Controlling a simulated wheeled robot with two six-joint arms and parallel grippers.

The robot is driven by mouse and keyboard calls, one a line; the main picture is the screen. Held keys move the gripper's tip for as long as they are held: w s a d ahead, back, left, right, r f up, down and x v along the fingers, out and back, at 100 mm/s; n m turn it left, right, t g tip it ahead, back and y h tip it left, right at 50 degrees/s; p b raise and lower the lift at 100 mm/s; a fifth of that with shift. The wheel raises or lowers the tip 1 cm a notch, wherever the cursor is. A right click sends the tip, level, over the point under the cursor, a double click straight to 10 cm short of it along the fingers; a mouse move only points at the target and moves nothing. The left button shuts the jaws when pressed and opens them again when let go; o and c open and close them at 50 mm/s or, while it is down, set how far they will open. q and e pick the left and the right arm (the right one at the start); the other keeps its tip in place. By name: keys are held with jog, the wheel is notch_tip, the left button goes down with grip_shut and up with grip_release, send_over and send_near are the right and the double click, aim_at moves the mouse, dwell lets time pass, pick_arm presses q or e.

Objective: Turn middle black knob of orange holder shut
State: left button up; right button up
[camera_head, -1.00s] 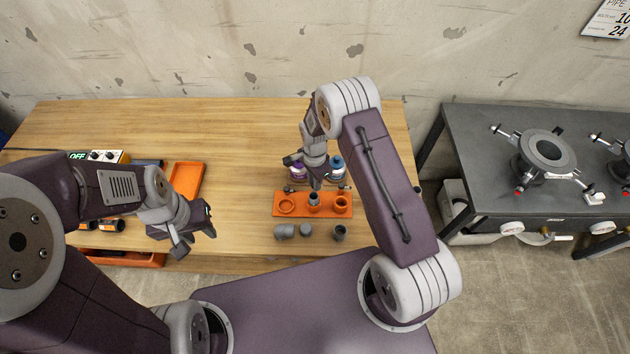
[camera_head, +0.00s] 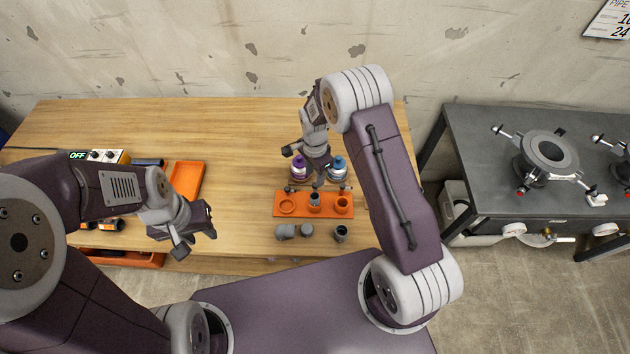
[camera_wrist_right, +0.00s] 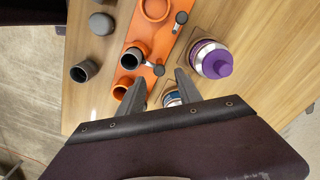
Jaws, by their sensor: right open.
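The orange holder (camera_head: 330,211) lies on the wooden table with a row of three rings; it also shows in the right wrist view (camera_wrist_right: 133,33). The middle ring holds a grey pipe piece (camera_head: 314,199). The middle black knob (camera_wrist_right: 154,68) sits beside that ring, on the bottle side. My right gripper (camera_head: 318,179) is open above the holder's back edge. In the right wrist view its fingers (camera_wrist_right: 158,84) point at the middle knob, which shows just beyond and between the tips; contact cannot be told. My left gripper (camera_head: 196,232) is open and empty, far left of the holder.
A purple-capped bottle (camera_head: 298,167) and a blue-capped bottle (camera_head: 338,167) stand close behind the holder. Grey pipe fittings (camera_head: 285,232) lie in front. An orange tray (camera_head: 187,179) and an "OFF" display box (camera_head: 78,156) are at left. The table's middle is clear.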

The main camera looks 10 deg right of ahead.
notch_tip(320, 180, up, 5)
jog(key=shift+a+f, duration=0.1)
jog(key=shift+s, duration=0.1)
dwell(0.4)
notch_tip(320, 180, up, 5)
jog(key=t, duration=0.1)
send_over(315, 185)
jog(key=w+d, duration=0.1)
jog(key=w, duration=0.1)
jog(key=s+d+r, duration=0.2)
jog(key=s+r, duration=0.3)
jog(key=s, duration=0.1)
jog(key=s+d+f+n, duration=0.1)
jog(key=s+n, duration=1.2)
jog(key=shift+s+d+f, duration=0.15)
jog(key=shift+s+f, duration=0.25)
